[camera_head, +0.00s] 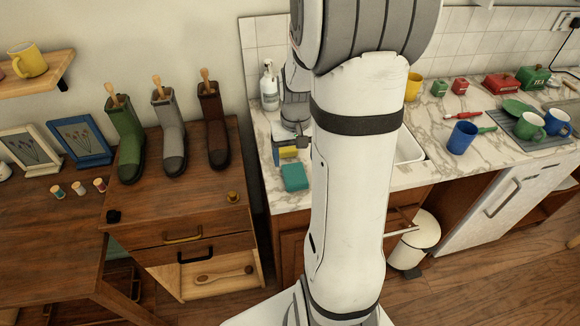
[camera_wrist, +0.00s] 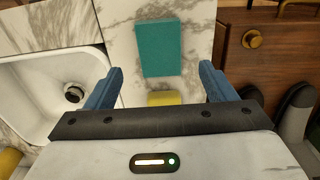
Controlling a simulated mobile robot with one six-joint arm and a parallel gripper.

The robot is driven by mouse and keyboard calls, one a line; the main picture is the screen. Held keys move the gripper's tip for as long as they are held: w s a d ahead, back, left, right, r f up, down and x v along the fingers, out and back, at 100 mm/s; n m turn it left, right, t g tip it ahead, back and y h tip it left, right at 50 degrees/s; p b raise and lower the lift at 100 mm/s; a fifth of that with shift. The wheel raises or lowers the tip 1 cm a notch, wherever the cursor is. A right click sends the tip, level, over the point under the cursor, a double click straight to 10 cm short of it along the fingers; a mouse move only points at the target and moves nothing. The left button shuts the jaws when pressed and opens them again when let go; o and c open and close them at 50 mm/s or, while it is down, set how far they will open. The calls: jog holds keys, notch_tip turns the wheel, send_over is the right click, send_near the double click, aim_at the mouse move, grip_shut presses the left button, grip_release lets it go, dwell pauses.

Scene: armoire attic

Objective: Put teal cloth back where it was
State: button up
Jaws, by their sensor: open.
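The teal cloth (camera_head: 295,177) lies folded as a flat rectangle on the marble counter, close to the front edge and left of the sink. It also shows at the top middle of the wrist view (camera_wrist: 158,48). My gripper (camera_wrist: 161,71) is open and empty, its two blue fingers apart with the cloth's near end between or just beyond them; the exact height above it is unclear. In the head view my gripper (camera_head: 289,143) is beside the cloth, on the wall side. A yellow block, perhaps a sponge (camera_wrist: 163,98), sits between the fingers, close to the cloth.
The white sink (camera_wrist: 50,95) is beside the cloth, mostly hidden by my arm in the head view. A soap bottle (camera_head: 269,88) stands behind my gripper. A wooden cabinet (camera_head: 200,214) with several boots on top stands left of the counter. A blue mug (camera_head: 462,138) stands right of the sink.

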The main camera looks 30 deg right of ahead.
aim_at(295, 173)
jog(key=s+a+r+n+t, duration=0.1)
jog(key=s+a+r, duration=0.15)
jog(key=r, duration=0.25)
jog(key=s+a+r, duration=0.1)
jog(key=a+r, duration=0.2)
jog(key=r, duration=0.2)
jog(key=s+a+r+n+t, duration=0.2)
jog(key=s+a, duration=0.6)
jog(key=s, duration=0.1)
jog(key=shift+s, duration=0.15)
dwell(0.6)
